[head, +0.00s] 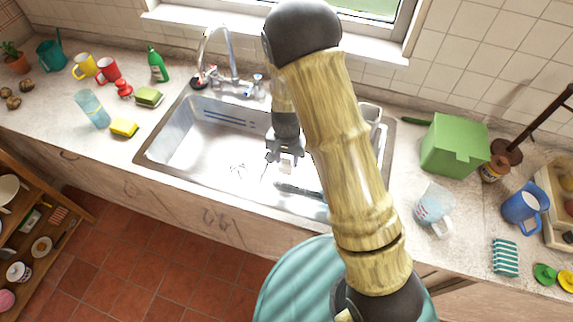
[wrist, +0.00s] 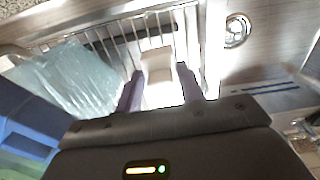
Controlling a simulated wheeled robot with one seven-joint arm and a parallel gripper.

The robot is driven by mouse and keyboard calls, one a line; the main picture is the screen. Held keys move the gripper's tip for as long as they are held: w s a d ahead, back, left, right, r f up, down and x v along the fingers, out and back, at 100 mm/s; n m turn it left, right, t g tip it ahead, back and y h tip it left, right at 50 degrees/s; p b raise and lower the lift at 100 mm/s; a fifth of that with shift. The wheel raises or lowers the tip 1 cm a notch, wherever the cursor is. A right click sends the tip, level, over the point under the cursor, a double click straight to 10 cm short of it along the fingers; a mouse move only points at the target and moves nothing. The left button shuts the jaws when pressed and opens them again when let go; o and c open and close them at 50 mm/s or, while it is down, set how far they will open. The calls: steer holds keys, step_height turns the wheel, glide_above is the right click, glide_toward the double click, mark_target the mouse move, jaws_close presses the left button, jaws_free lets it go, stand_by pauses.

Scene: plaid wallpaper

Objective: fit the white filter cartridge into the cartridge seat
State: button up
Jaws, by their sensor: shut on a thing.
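My gripper (head: 284,163) is over the sink, pointing down. In the wrist view its two dark fingers (wrist: 159,78) are closed on the sides of a white block, the white filter cartridge (wrist: 163,94). The cartridge also shows as a small white piece at the fingertips in the head view (head: 287,161). I cannot make out the cartridge seat in either view. My arm hides part of the sink's right side in the head view.
The steel sink (head: 190,150) has a tap (head: 232,62) behind it. In the wrist view a wire rack (wrist: 110,38) lies beyond the fingers, with a translucent pale blue thing (wrist: 65,80) at left.

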mark_target(287, 158)
step_height(287, 158, up, 6)
steer(key=shift+r+b, duration=0.15)
steer(key=shift+b, duration=0.45)
